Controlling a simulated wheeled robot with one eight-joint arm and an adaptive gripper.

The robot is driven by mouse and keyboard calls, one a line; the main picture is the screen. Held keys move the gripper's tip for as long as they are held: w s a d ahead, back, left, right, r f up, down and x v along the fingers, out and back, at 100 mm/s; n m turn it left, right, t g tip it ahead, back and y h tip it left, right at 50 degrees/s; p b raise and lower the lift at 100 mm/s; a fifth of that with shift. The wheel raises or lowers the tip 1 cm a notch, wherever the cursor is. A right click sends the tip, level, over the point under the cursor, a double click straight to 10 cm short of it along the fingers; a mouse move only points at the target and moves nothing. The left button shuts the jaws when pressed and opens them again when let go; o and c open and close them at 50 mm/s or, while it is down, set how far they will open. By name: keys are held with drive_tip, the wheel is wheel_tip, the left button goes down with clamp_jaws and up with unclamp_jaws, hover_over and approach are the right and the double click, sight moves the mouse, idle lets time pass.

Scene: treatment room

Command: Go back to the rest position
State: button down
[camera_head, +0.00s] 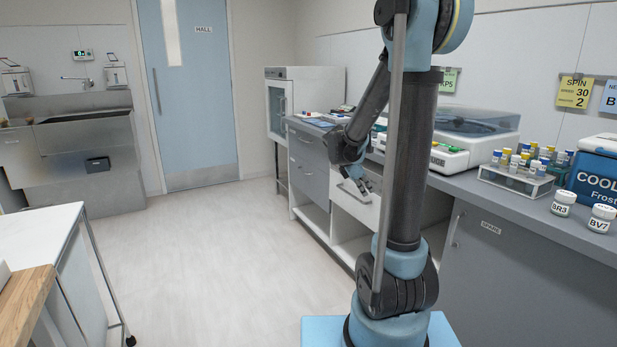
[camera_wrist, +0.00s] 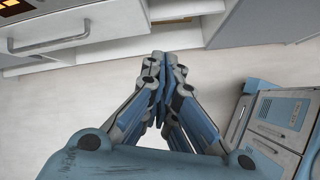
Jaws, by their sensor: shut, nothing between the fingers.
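My gripper (camera_wrist: 165,68) shows in the wrist view with its two fingers together and nothing between them. Below it are pale floor and the bottom edge of a cabinet. In the head view my gripper (camera_head: 357,190) hangs in front of the counter's cabinets, beside a drawer front, partly blurred by its small size. My arm stands upright in the middle of the head view and hides part of the counter.
The grey counter (camera_head: 480,198) runs along the right, bearing a centrifuge (camera_head: 470,130), a rack of tubes (camera_head: 515,180) and two labelled jars, BR3 (camera_head: 563,203) and BV7 (camera_head: 601,218). A white table (camera_head: 45,235) stands at left. The floor (camera_head: 215,260) between is clear.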

drive_tip(key=s+a+f+m+y, duration=0.1)
drive_tip(key=s+m+y, duration=0.1)
drive_tip(key=s+m, duration=0.4)
drive_tip(key=s+a+f+m+y, duration=0.1)
drive_tip(key=s+m, duration=0.5)
drive_tip(key=s, duration=0.9)
drive_tip(key=s+a+f+m+g+y, duration=0.1)
drive_tip(key=s+a+f+m+y, duration=0.1)
drive_tip(key=s+m, duration=0.5)
drive_tip(key=s+y, duration=0.1)
drive_tip(key=s, duration=0.2)
drive_tip(key=shift+s+f, duration=0.35)
drive_tip(key=shift+w+f, duration=0.2)
drive_tip(key=shift+w, duration=0.25)
drive_tip(key=c, duration=2.4)
unclamp_jaws()
